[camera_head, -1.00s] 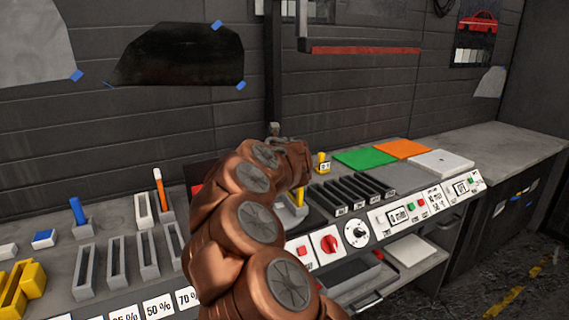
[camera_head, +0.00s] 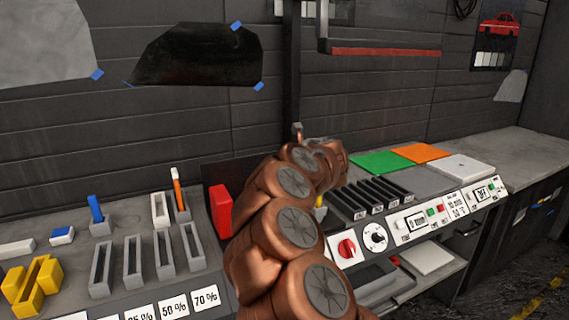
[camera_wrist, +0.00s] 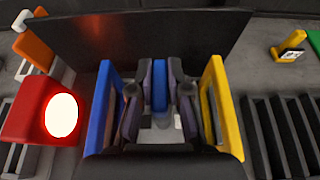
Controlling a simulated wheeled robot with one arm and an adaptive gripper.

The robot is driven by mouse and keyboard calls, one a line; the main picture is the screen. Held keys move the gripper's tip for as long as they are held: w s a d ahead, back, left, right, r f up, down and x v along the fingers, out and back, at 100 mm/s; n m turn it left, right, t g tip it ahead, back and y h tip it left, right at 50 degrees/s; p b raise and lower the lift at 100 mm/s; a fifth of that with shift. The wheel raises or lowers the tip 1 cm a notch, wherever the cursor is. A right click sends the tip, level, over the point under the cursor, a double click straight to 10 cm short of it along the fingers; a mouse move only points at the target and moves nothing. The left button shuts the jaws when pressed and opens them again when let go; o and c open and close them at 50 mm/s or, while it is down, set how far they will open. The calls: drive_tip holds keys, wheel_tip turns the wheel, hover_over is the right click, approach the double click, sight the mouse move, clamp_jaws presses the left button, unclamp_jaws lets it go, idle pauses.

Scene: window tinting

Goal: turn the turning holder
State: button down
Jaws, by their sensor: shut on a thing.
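The turning holder shows in the wrist view with a blue upright side (camera_wrist: 103,105) at left and a yellow upright side (camera_wrist: 217,105) at right. A blue bar (camera_wrist: 160,88) stands upright between them. My gripper (camera_wrist: 160,75) is shut on this blue bar, one dark finger on each side. The lower part of the holder is hidden by the fingers. In the head view my arm covers the gripper and nearly all of the holder. Only a small yellow piece (camera_head: 320,203) shows past the arm.
A red box with a glowing white disc (camera_wrist: 61,115) stands close left of the holder; it also shows in the head view (camera_head: 221,211). A dark panel (camera_wrist: 190,30) stands behind. Black slotted racks (camera_head: 372,197) lie at right, and a yellow tagged piece (camera_wrist: 290,48) stands behind them.

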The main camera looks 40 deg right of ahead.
drive_tip(key=c, duration=1.2)
unclamp_jaws()
drive_tip(key=shift+w+a+r, duration=0.15)
drive_tip(key=shift+w+a, duration=0.05)
drive_tip(key=shift+w, duration=0.1)
drive_tip(key=shift+o, duration=0.4)
drive_tip(key=shift+s+d, duration=0.1)
drive_tip(key=shift+s, duration=0.15)
drive_tip(key=v, duration=1.1)
drive_tip(key=shift+s, duration=0.35)
drive_tip(key=shift+r, duration=0.1)
